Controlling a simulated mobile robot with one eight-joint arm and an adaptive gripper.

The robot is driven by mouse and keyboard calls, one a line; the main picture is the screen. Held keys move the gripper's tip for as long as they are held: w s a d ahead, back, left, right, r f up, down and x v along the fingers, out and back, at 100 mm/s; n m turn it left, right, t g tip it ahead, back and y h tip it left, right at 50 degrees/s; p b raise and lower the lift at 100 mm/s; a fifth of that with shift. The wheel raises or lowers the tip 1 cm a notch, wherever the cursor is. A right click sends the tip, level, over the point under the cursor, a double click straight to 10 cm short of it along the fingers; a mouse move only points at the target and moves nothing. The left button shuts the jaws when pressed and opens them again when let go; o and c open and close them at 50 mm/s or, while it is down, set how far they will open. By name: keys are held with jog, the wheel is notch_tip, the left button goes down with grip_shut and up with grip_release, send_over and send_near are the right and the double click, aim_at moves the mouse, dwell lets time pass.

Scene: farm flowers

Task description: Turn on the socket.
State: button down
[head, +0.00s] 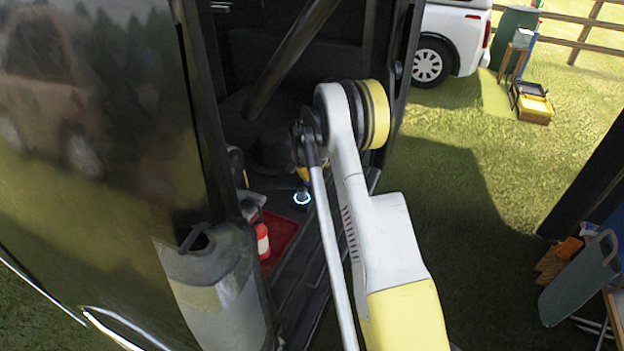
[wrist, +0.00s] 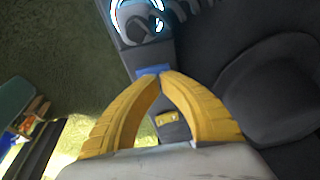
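A dark unit with a glowing white ring (wrist: 142,20), which may be the socket, shows at the top of the wrist view, beyond my fingertips. In the head view a small glowing ring (head: 302,197) lies on the dark floor inside the open vehicle. My gripper (wrist: 164,76) has two yellow fingers arched together, with the tips meeting or nearly so and nothing visible held. A blue patch (wrist: 153,70) is right by the tips, and a small yellow piece (wrist: 167,118) shows between the fingers. In the head view my arm mostly hides the gripper.
A red-and-white bottle (head: 262,240) stands by a red tray (head: 283,232) inside the doorway. A dark round form (wrist: 275,95) is at right in the wrist view. Grass lies outside.

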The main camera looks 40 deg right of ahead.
jog(key=r+p, duration=0.1)
jog(key=r, duration=0.2)
jog(key=r+p, duration=0.1)
jog(key=r, duration=0.1)
jog(key=shift+s+d+p, duration=0.15)
jog(key=shift+s+p, duration=0.15)
jog(key=s+p+v, duration=0.1)
jog(key=p+v, duration=0.2)
jog(key=v, duration=0.6)
jog(key=shift+d, duration=0.25)
jog(key=shift+s+f, duration=0.15)
jog(key=shift+s, duration=0.05)
